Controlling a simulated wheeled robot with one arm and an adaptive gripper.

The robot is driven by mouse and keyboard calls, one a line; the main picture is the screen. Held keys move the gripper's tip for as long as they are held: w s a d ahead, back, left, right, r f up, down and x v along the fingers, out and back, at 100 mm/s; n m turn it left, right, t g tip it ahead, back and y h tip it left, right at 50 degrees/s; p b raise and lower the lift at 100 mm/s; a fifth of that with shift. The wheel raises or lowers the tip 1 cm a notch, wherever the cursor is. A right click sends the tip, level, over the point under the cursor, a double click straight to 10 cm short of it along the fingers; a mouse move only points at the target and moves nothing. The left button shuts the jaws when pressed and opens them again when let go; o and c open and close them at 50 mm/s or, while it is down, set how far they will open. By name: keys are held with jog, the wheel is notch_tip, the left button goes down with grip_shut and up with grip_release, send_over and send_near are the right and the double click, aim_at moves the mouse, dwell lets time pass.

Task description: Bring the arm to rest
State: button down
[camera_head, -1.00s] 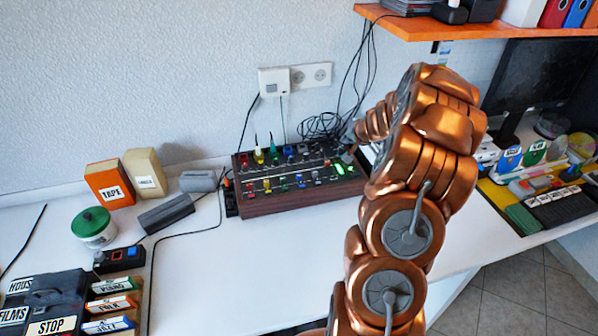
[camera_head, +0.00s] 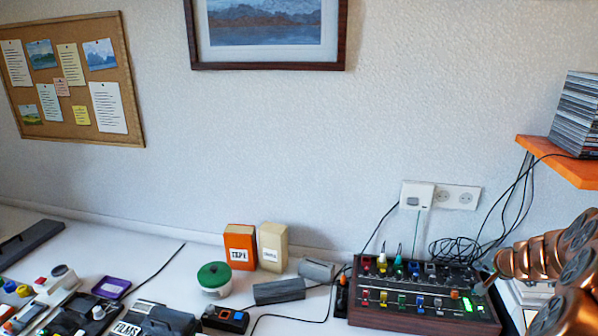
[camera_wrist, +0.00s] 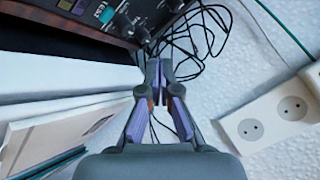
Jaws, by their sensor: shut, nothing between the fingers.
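My copper-coloured arm (camera_head: 568,262) is at the right edge of the head view, partly cut off by the frame. Its end is beside the right side of the wood-sided mixer console (camera_head: 425,322). In the wrist view my gripper (camera_wrist: 162,92) has its two purple-padded fingers together at the tips, with nothing held between them. The fingertips are in front of loose black cables. A corner of the console (camera_wrist: 100,18) shows at the upper left of the wrist view. In the head view the gripper is small and hard to make out.
Cables (camera_head: 455,250) lie behind the console. A wall socket (camera_head: 455,197) also shows close by in the wrist view (camera_wrist: 265,120). An orange shelf (camera_head: 560,165) bearing disc cases (camera_head: 578,112) overhangs at right.

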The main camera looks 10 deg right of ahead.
jog(key=s+a+r+n+g+y, duration=0.1)
jog(key=a+r+n+y, duration=0.25)
jog(key=a, duration=1.25)
jog(key=s+a+r+n+g+y, duration=0.1)
jog(key=a+r+n+y, duration=0.3)
jog(key=a, duration=1.1)
jog(key=s+a+r+n+g+h, duration=0.15)
jog(key=s+a+g, duration=0.25)
jog(key=s+a, duration=0.75)
jog(key=s+n+g+h, duration=0.2)
jog(key=s+g+h, duration=0.2)
jog(key=s, duration=2.1)
jog(key=shift+g, duration=0.4)
jog(key=shift+a+n, duration=0.15)
jog(key=shift+n, duration=0.15)
